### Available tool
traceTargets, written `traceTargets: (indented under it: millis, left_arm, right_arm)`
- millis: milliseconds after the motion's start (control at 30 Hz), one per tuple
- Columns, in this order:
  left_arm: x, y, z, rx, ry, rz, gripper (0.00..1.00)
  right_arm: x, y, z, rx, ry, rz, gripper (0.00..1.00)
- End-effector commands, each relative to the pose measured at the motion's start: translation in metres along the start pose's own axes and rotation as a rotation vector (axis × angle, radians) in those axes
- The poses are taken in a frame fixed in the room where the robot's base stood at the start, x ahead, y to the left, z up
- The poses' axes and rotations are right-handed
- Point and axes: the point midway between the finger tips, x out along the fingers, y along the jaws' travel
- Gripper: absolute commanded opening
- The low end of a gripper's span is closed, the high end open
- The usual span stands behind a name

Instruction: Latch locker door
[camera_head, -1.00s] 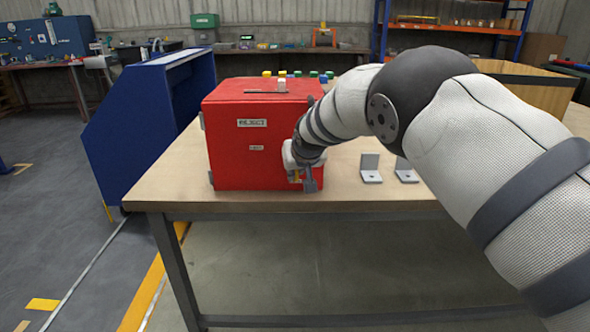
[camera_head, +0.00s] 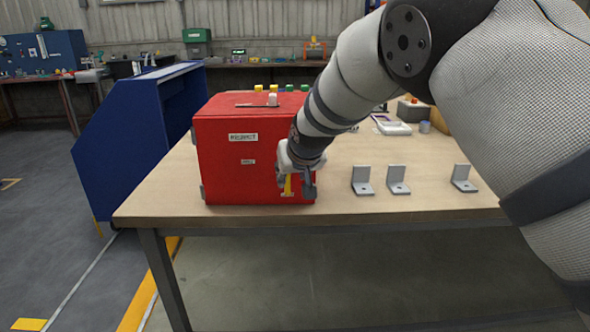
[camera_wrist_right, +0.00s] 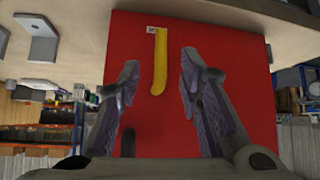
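The red locker (camera_head: 225,175) stands on the wooden table, its front door facing me with white labels on it. A yellow handle (camera_head: 288,184) is at the door's lower right. My right gripper (camera_head: 298,190) is in front of that corner, and its wrist hides part of the door edge. In the right wrist view the yellow handle (camera_wrist_right: 161,60) lies between the two spread fingers of my right gripper (camera_wrist_right: 159,62), with gaps on both sides. The door looks flush with the box, but I cannot tell whether it is latched. My left gripper is out of view.
Several grey L-shaped brackets (camera_head: 397,182) stand on the table (camera_head: 345,205) right of the locker. Small coloured blocks (camera_head: 273,88) show behind the locker's top. A blue panelled unit (camera_head: 125,140) stands left of the table. The table's front edge runs below the locker.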

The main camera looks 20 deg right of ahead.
Motion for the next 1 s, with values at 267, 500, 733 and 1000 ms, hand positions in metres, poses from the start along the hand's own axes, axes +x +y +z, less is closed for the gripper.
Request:
traceTargets:
  millis: [267, 500, 733, 1000]
  left_arm:
    - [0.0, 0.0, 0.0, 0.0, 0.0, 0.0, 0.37]
    - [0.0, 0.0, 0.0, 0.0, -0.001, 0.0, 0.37]
    - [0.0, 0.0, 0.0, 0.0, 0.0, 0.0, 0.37]
    - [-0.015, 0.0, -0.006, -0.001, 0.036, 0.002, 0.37]
  right_arm:
    - [-0.049, 0.0, 0.001, 0.001, -0.001, 0.0, 0.33]
    - [-0.053, 0.0, 0.001, 0.0, -0.002, 0.0, 0.33]
    - [-0.052, 0.0, 0.002, 0.0, -0.003, 0.0, 0.33]
    - [-0.003, 0.02, 0.168, -0.023, -0.245, -0.001, 0.33]
